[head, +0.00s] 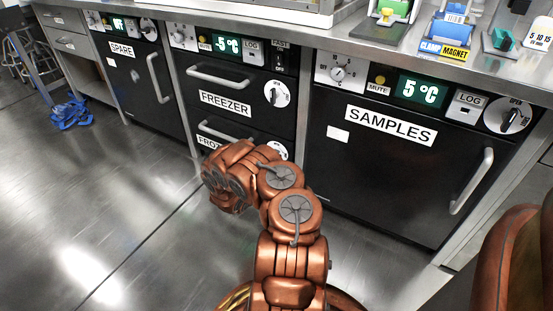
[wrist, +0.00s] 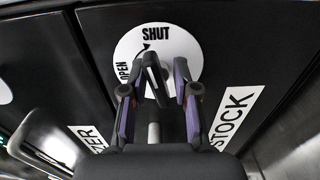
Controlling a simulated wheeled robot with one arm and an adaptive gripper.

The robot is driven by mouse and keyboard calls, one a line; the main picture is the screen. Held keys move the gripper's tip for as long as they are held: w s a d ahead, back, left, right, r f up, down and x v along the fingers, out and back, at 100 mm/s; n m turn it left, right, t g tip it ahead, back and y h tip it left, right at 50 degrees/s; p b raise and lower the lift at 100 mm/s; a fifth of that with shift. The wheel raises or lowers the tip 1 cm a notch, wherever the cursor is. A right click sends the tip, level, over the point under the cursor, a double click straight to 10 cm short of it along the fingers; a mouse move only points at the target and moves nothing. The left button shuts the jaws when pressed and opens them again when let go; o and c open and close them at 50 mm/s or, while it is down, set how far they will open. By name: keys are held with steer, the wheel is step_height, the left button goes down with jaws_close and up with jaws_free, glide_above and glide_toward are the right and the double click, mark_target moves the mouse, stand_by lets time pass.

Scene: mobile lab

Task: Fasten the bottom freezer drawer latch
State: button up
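The bottom freezer drawer (head: 235,152), labelled FROZEN, is mostly hidden behind my arm in the head view. It looks closed, and its STOCK label (wrist: 233,112) shows in the wrist view. Its round white latch plate (wrist: 128,45), marked OPEN and SHUT with an arrow towards SHUT, faces the wrist camera; only part of the plate (head: 279,147) shows past my arm in the head view. My gripper (wrist: 162,80) is open at the plate. The dark latch lever (wrist: 154,80) stands between its purple-padded fingers, close to the left one, with a gap to the right one. Contact is unclear.
The upper FREEZER drawer (head: 232,88), with its own dial (head: 277,94) and bar handle (head: 220,77), sits directly above. The SAMPLES door (head: 390,165) is to the right and the SPARE door (head: 142,85) to the left.

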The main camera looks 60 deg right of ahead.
steer(key=shift+o, duration=0.5)
steer(key=shift+s+d, duration=0.2)
steer(key=shift+s, duration=0.15)
steer(key=shift+a, duration=0.1)
steer(key=a, duration=1.1)
steer(key=shift+s+a, duration=0.3)
steer(key=shift+a, duration=0.1)
